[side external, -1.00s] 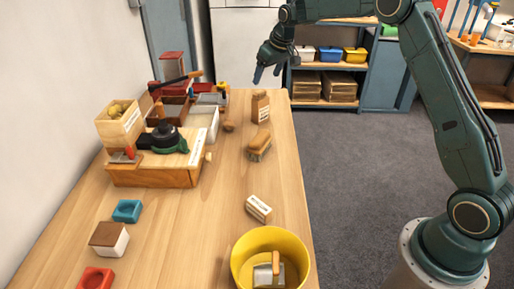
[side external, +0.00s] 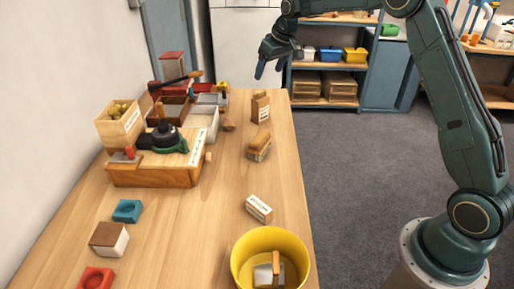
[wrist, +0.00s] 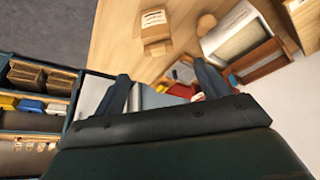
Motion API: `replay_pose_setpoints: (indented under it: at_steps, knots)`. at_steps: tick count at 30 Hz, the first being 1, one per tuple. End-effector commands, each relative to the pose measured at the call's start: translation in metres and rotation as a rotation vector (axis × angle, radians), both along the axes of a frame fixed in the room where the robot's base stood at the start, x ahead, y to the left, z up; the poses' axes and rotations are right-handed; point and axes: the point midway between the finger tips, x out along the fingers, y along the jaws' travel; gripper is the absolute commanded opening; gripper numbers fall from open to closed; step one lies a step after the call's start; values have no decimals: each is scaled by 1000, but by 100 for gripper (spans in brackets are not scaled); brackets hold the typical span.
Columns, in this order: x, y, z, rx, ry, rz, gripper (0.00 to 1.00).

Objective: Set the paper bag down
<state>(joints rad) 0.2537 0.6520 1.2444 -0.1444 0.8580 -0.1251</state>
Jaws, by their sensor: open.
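The paper bag (side external: 261,108), brown with a white label, stands upright on the far right part of the wooden table (side external: 225,200). It also shows in the wrist view (wrist: 155,30), near the top, ahead of the fingers. My gripper (side external: 264,70) is above and behind the bag, apart from it. In the wrist view my gripper (wrist: 163,85) has its two fingers spread with nothing held between them.
A brush (side external: 259,147) and a small labelled box (side external: 259,208) stand along the right side. A yellow bucket (side external: 240,262) holds a scoop at the front. A wooden station with several bins (side external: 155,172) fills the left. The middle is clear.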

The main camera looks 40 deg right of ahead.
Motion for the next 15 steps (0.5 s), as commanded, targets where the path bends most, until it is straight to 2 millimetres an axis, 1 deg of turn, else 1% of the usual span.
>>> replay_pose_setpoints:
  at_steps: [5,8,15]
  knots:
    - [-20,14,26,-2,-9,2,74]
    - [-39,25,43,-3,-14,3,74]
    - [-94,52,83,-6,-27,2,74]
